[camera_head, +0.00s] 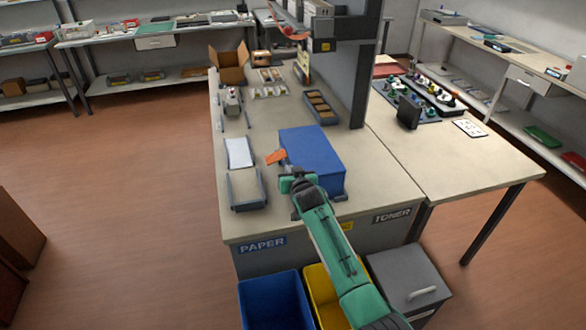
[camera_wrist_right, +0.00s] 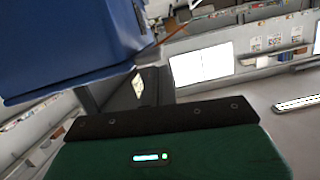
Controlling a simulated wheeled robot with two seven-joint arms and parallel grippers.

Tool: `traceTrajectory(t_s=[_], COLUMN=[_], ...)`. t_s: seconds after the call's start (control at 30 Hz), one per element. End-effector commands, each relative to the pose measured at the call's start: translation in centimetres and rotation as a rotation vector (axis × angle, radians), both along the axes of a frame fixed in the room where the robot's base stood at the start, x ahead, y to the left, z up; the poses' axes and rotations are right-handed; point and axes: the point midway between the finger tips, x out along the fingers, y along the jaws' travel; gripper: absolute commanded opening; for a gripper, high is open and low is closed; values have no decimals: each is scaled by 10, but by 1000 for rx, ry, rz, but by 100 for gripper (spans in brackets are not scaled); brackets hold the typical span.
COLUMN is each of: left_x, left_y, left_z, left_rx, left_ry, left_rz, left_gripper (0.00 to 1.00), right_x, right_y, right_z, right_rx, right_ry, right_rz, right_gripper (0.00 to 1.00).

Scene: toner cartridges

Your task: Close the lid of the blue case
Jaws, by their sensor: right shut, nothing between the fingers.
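The blue case (camera_head: 312,148) stands on the near end of the work table, and its broad top looks flat and shut or nearly shut. I cannot tell whether a gap remains under the lid. Blue panels of the case also fill the upper left of the right wrist view (camera_wrist_right: 65,45). My right gripper (camera_head: 284,168) is at the case's near left side, close to or touching it; its fingers are shut and empty. A small orange piece (camera_head: 276,156) shows beside the fingers; I cannot tell what it belongs to. My left gripper is not in view.
A wire tray (camera_head: 247,190) and a white sheet (camera_head: 239,152) lie left of the case. A grey post (camera_head: 361,90) rises behind it. Blue (camera_head: 270,302) and yellow (camera_head: 325,295) bins stand below the table's front edge.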

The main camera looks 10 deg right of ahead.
Motion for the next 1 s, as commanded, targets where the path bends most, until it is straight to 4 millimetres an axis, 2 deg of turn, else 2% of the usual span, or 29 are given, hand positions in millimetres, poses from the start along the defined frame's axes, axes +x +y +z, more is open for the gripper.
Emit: traceTrajectory(t_s=[0.2,0.73,0.87,1.0], left_x=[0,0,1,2], left_y=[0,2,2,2], left_z=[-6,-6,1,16], left_rx=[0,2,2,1], left_ry=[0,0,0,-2], left_rz=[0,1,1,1], left_gripper=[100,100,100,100], right_x=[0,-1,1,6], right_y=[1,1,1,-2], right_z=[-9,-11,-2,19], right_rx=[3,3,3,2], right_ry=[0,3,3,0], right_rz=[-1,0,0,0], right_gripper=[0,0,0,0])
